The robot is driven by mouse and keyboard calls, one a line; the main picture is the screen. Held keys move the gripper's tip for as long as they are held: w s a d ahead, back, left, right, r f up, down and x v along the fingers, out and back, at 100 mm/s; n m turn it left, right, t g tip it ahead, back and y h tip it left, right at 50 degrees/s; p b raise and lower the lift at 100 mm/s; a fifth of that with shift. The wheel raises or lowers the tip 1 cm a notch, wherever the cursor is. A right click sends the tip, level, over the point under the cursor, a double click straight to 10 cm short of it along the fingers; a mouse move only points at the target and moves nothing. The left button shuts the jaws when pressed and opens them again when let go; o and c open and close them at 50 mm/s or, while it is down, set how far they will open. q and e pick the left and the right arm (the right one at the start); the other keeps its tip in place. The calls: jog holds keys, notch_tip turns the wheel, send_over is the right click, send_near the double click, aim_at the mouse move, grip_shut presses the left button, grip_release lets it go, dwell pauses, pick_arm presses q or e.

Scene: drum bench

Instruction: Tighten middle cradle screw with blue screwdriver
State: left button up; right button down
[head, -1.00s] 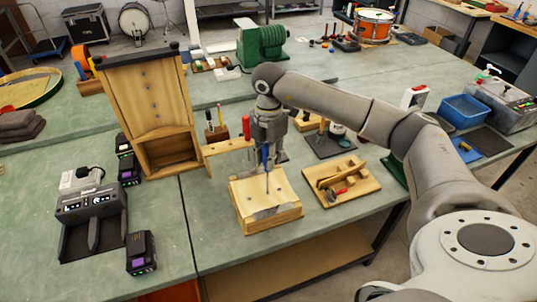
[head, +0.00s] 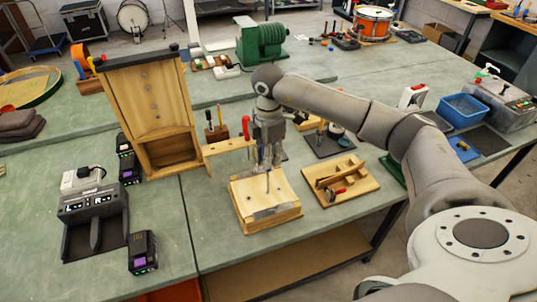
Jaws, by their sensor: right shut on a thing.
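The wooden cradle block (head: 285,193), with a dished top and a grey patch at its front, sits on the green bench. My right gripper (head: 268,163) is upright over the cradle's back part, its fingers shut around the screwdriver. The thin screwdriver shaft (head: 267,182) points straight down toward the middle of the cradle. The fingers hide its handle now. Whether its tip touches the middle screw is too small to tell. A small dark screw or hole (head: 240,194) shows at the cradle's left. My left gripper is not in view.
A wooden tray (head: 367,187) with tools lies right of the cradle. A tool rack with a red-handled tool (head: 246,127) stands behind it. A tall wooden box (head: 150,110) stands back left. A charger (head: 90,215) and batteries are at left. Bench left of the cradle is clear.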

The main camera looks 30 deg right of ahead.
jog(key=shift+r+n+b, duration=0.15)
jog(key=shift+n+b, duration=0.15)
jog(key=shift+n, duration=0.5)
jog(key=n+b, duration=0.1)
jog(key=n, duration=0.2)
jog(key=shift+w+a+n, duration=0.1)
jog(key=shift+n, duration=0.2)
jog(key=n+b, duration=0.1)
jog(key=n, duration=0.4)
jog(key=shift+a+r, duration=0.1)
jog(key=n+b, duration=0.1)
jog(key=n, duration=0.4)
jog(key=n+b, duration=0.1)
jog(key=n, duration=0.4)
jog(key=shift+w+a, duration=0.1)
jog(key=shift+f+b, duration=0.4)
jog(key=shift+b, duration=0.15)
jog(key=m, duration=0.5)
jog(key=shift+p, duration=0.4)
